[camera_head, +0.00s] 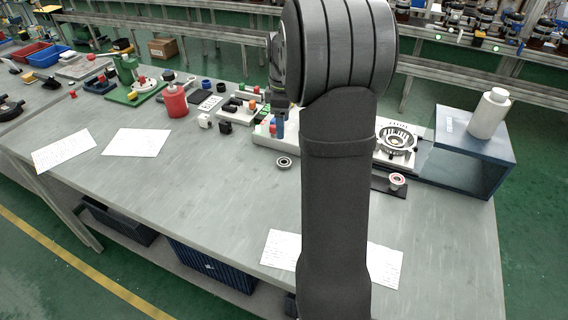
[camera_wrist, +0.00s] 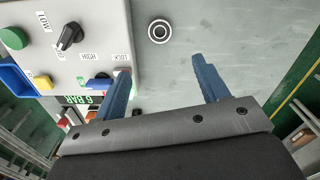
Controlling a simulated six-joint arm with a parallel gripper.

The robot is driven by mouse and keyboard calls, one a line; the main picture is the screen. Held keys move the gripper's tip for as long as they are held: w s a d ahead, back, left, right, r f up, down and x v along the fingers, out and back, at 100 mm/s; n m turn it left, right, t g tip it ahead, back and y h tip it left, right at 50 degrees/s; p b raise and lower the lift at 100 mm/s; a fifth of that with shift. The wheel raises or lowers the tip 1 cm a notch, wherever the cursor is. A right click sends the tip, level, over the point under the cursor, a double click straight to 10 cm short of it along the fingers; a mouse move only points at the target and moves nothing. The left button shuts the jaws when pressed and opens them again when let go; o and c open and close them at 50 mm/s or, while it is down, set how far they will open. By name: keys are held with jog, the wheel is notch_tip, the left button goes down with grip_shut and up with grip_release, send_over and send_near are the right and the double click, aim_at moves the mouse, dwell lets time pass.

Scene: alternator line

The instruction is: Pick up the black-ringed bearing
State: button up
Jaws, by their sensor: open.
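The black-ringed bearing (camera_head: 284,162) lies flat on the grey table, just left of my arm in the head view. In the wrist view a round bearing (camera_wrist: 159,22) with dark and light rings lies on the table, beyond my fingertips and roughly centred between them. My gripper (camera_wrist: 160,65) is open, its two blue fingers spread wide with nothing between them. The fingers are apart from the bearing.
A grey control box (camera_wrist: 75,40) with knobs stands close beside the left finger. A second bearing with a reddish ring (camera_head: 397,181) lies on a dark plate at the right. A blue open box (camera_head: 468,150) carries a white bottle (camera_head: 489,115). The table's front left is mostly clear.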

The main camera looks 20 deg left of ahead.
aim_at(284, 161)
jog(key=f, duration=1.4)
jog(key=shift+d, duration=0.2)
jog(key=c, duration=1.1)
jog(key=shift+r, duration=0.15)
